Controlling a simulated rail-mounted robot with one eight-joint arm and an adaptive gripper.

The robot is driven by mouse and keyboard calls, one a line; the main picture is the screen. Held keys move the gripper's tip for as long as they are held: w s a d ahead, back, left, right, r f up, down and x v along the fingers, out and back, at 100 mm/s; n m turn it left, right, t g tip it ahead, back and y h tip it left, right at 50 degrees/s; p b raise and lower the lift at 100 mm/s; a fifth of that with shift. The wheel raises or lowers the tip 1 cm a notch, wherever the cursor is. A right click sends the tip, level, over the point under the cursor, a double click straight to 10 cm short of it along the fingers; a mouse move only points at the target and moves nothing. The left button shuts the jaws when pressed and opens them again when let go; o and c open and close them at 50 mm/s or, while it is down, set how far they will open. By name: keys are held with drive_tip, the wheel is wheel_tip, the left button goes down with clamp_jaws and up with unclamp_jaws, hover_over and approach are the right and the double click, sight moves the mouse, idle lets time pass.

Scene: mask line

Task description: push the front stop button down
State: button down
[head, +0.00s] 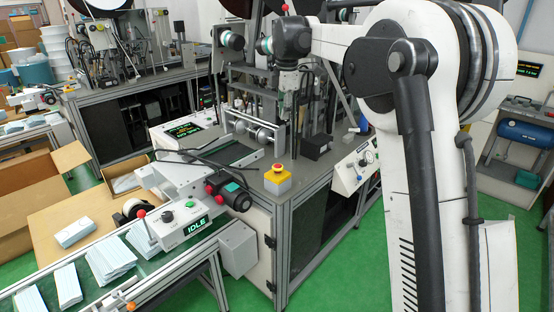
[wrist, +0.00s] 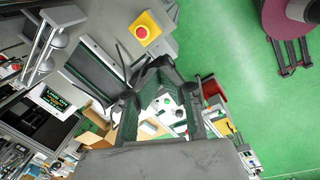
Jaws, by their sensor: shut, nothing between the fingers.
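The front stop button (head: 278,168) is a red mushroom cap on a yellow box (head: 278,183), at the front corner of the machine bench in the head view. In the wrist view the red button (wrist: 142,31) sits on its yellow housing at upper left. My gripper (wrist: 158,68) is shut and empty in the wrist view. Its fingertips appear below and right of the button, apart from it in the picture. In the head view my gripper is hard to make out against the machine behind it.
A white control box (head: 182,222) with an IDLE display, a green button and a red-knobbed lever stands at front left. A conveyor (head: 40,285) carries masks beside it. Rollers (head: 255,130) are behind the stop button. Green floor (head: 330,270) is open to the right.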

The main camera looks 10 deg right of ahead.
sight(278, 165)
drive_tip(key=w+f+n+g+p, duration=0.1)
drive_tip(key=w+f+n, duration=0.5)
drive_tip(key=w+f, duration=0.3)
drive_tip(key=shift+w+g, duration=0.25)
drive_tip(key=shift+g, duration=0.15)
drive_tip(key=shift+f, duration=0.15)
wheel_tip(278, 165, down, 14)
drive_tip(key=shift+r+p, duration=0.1)
drive_tip(key=shift+p, duration=0.65)
